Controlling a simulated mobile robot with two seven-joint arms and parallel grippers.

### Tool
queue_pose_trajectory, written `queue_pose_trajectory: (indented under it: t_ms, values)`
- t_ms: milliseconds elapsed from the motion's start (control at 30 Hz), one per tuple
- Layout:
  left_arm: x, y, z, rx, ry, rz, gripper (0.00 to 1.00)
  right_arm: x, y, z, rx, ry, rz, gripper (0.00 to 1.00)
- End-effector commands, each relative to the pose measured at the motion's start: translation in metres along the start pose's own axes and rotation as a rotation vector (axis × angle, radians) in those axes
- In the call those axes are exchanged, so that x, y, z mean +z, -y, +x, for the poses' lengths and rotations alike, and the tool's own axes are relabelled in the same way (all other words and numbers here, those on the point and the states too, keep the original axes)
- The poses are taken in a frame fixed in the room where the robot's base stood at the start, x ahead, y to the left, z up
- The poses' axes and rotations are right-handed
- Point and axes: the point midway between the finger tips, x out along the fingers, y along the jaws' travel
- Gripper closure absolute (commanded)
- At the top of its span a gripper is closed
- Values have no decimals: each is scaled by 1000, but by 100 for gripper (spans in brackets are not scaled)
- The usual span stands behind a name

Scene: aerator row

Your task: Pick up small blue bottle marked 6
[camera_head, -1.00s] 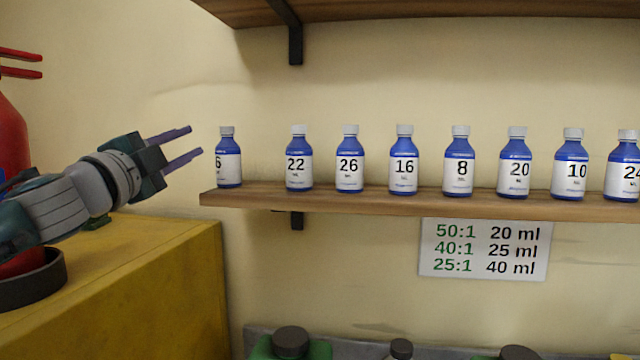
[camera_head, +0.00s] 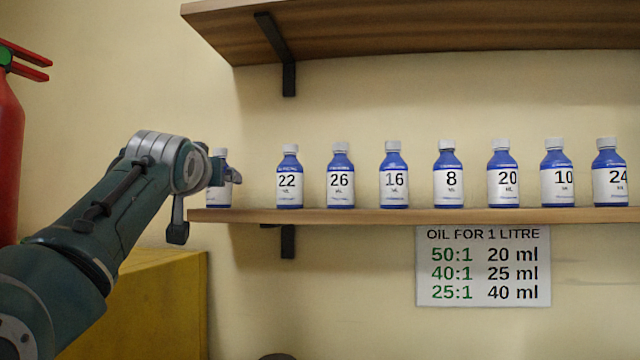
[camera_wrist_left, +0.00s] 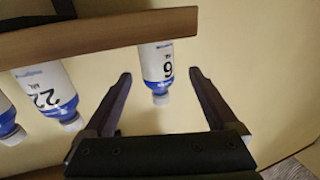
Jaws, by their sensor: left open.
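The small blue bottle marked 6 (camera_head: 218,199) stands at the left end of the shelf, with a white cap and white label. In the head view my left arm covers part of it and its number. The fingers are apart, with a gap showing on each side of the bottle. I see no contact. In the head view the gripper is mostly hidden behind my own wrist. My right gripper is not in view.
The bottle marked 22 (camera_head: 289,180) stands to the right on the same shelf (camera_head: 400,216), followed by several similar bottles. Another shelf (camera_head: 400,30) hangs above. A yellow cabinet (camera_head: 165,300) is below left, and a red extinguisher (camera_head: 10,150) is at the far left.

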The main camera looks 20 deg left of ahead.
Motion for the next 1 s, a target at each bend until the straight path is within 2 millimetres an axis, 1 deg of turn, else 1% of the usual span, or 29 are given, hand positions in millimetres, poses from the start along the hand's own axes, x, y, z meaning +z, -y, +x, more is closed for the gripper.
queue_pose_trajectory:
  t_ms: [167,367,600,733,1000]
  values:
    - [-1,0,9,-1,1,-1,8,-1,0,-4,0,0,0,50]
    - [-1,-3,30,0,3,1,8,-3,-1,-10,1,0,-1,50]
    - [0,-2,48,-4,0,0,8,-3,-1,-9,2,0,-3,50]
    - [1,-3,52,-1,0,1,8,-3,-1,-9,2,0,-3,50]
    - [1,-4,53,0,0,1,8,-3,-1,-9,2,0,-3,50]
